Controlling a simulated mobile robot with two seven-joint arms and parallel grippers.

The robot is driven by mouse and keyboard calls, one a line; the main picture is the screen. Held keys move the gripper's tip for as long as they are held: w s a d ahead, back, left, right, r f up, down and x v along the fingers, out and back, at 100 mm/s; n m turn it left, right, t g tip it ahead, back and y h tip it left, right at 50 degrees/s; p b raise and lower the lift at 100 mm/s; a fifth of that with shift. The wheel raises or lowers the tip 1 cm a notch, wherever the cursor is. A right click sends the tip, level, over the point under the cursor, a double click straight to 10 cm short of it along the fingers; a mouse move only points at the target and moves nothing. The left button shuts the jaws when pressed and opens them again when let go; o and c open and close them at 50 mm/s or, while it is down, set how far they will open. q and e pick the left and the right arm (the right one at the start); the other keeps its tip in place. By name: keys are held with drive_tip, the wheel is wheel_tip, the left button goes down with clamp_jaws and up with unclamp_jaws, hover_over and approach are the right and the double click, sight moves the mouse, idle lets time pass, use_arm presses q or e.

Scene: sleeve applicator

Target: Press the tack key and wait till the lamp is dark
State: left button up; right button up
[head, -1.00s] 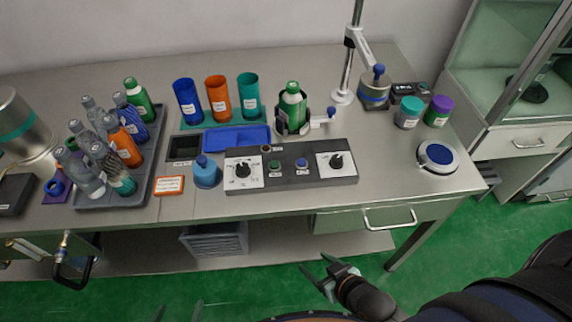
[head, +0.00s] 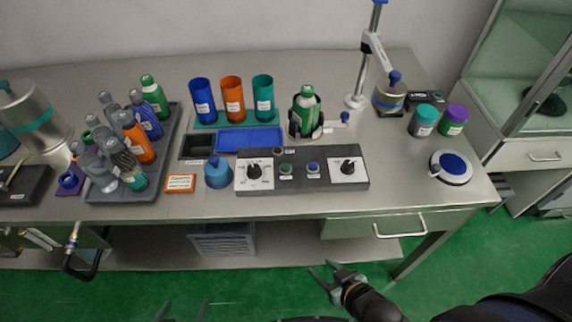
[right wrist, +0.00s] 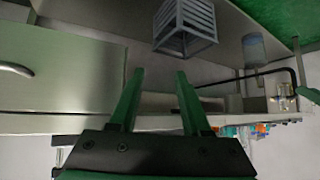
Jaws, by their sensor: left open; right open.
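The dark control panel (head: 300,181) lies at the table's front edge. It has a green button (head: 286,169) and a blue button (head: 313,168) between two white-plated knobs. Their labels are too small to read, so I cannot tell which is the tack key. A small round brownish piece (head: 278,151) at the panel's back edge may be the lamp; it shows no clear glow. My right gripper (head: 322,268) is open and empty, in front of and below the table edge; it also shows in the right wrist view (right wrist: 160,72). My left gripper (head: 184,304) is open at the bottom edge, mostly out of frame.
A green bottle (head: 306,104) stands in a holder behind the panel. A blue squat bottle (head: 217,174) and an orange label block (head: 180,183) are left of it. A bottle tray (head: 108,196) stands further left. A grey crate (head: 222,242) sits below. A drawer handle (head: 400,232) juts out front.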

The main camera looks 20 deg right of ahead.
clamp_jaws()
idle(1.4)
